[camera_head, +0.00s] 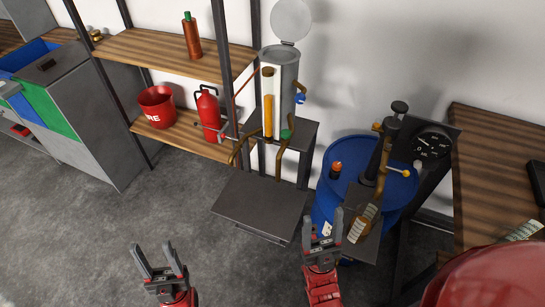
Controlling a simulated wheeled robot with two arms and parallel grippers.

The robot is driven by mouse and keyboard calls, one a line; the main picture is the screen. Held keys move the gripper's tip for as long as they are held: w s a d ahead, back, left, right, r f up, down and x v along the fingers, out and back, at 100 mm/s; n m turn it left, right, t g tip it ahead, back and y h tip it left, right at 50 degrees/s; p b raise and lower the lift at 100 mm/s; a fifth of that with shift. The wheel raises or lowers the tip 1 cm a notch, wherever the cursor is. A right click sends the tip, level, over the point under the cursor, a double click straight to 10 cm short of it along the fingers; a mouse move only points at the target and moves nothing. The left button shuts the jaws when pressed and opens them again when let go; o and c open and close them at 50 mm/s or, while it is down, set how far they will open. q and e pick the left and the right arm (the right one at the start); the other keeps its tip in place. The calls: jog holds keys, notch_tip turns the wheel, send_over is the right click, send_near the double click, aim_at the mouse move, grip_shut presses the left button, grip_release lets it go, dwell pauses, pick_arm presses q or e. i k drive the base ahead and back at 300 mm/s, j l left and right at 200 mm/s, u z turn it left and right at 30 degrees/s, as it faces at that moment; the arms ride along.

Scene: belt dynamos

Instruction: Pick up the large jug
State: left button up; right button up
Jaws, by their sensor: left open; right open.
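I cannot tell for sure which thing is the large jug. A red container with a dark top and handle (208,115) stands on the lower wooden shelf, beside a red bucket (157,107) with white lettering. A tall grey metal cylinder (290,72) with a raised round lid stands on a dark stand. My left gripper (159,256) is open and empty over the floor at the bottom, far from these. My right gripper (323,224) is open in front of the blue drum, with nothing seen between its fingers.
A blue drum (401,189) with a pump and dial (432,146) stands at right, near a wooden table (490,175). A brown-red bottle (192,37) is on the upper shelf (140,50). Grey cabinets (95,115) stand left. Grey floor (90,235) is clear at lower left.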

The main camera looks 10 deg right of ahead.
aim_at(364, 218)
jog(key=k+l+z, duration=0.1)
jog(key=z, duration=1.05)
